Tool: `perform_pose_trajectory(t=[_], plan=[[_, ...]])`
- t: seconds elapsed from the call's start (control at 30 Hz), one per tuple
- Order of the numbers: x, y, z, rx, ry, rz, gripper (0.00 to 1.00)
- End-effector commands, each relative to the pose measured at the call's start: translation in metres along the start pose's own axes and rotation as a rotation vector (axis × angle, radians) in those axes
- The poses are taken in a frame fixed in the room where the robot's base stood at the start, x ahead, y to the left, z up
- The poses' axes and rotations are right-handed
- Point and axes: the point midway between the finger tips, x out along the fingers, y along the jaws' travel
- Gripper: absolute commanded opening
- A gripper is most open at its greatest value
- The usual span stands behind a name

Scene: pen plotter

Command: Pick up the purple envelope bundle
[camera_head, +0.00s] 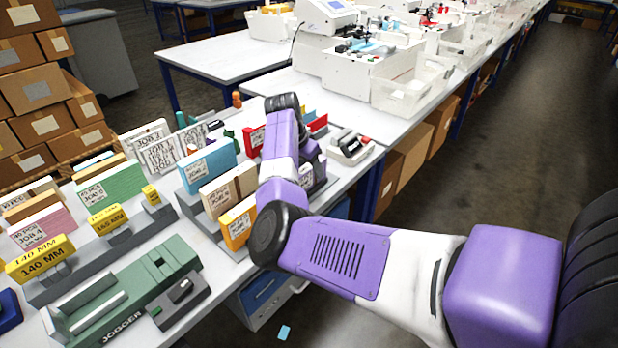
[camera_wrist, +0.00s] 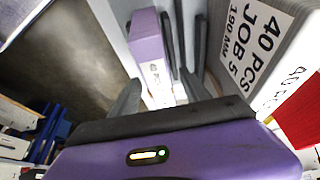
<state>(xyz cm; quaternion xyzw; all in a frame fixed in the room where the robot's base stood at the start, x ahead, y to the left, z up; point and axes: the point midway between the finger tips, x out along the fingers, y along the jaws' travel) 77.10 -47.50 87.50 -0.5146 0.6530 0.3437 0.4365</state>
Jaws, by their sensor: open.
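The purple envelope bundle (camera_wrist: 147,42) stands upright in the upper middle of the wrist view, with a white label on its near face. My gripper (camera_wrist: 161,94) is open, with one dark finger to the left of the bundle and one to the right in the picture. The fingers appear apart from the bundle; I cannot tell how deep it sits between them. In the head view, a small purple and white part of the bundle (camera_head: 319,170) shows beside my forearm. My arm hides most of my gripper there.
Grey dividers (camera_wrist: 181,38) stand just right of the bundle. A white-labelled JOB 5 bundle (camera_wrist: 252,45) and a red one (camera_wrist: 300,113) stand further right. Blue (camera_head: 209,163) and yellow (camera_head: 238,222) bundles share the rack. A green jogger (camera_head: 125,290) is at front left.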

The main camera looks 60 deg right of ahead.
Motion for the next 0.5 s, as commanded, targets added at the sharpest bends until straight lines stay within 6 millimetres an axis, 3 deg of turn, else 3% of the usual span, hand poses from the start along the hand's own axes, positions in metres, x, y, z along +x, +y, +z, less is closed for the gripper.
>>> perform_pose_trajectory(t=[0.5], plan=[[0.0042,0.0001,0.0021,-0.001,0.000,0.001,0.55]])
